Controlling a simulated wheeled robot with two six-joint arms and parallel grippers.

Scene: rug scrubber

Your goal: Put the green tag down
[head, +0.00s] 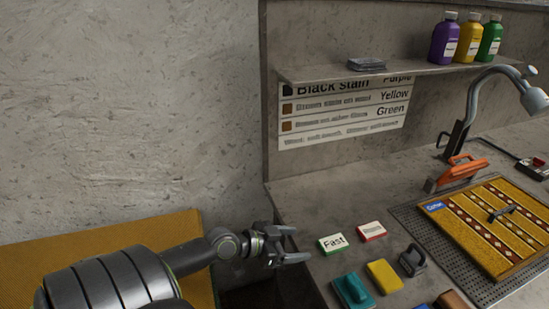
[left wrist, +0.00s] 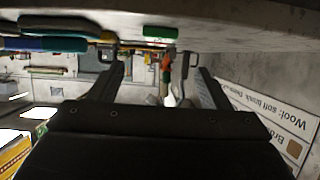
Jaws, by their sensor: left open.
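The green tag (head: 333,243), with a white face reading "Fast", lies flat on the grey counter near its left front edge. A green-edged piece in the left wrist view (left wrist: 160,32) looks like the same tag, seen edge-on. My left gripper (head: 296,245) is just left of the tag, over the counter's edge. Its two fingers are spread, with nothing between them, and they are apart from the tag. In the left wrist view the open fingers (left wrist: 162,75) point towards the counter items. My right gripper is in neither view.
A red-edged tag (head: 371,231) lies right of the green one. A teal block (head: 352,290), a yellow sponge (head: 384,276) and a dark clamp-like tool (head: 412,261) lie close by. A patterned rug (head: 483,232) sits on a perforated tray. Bottles (head: 445,40) stand on the shelf.

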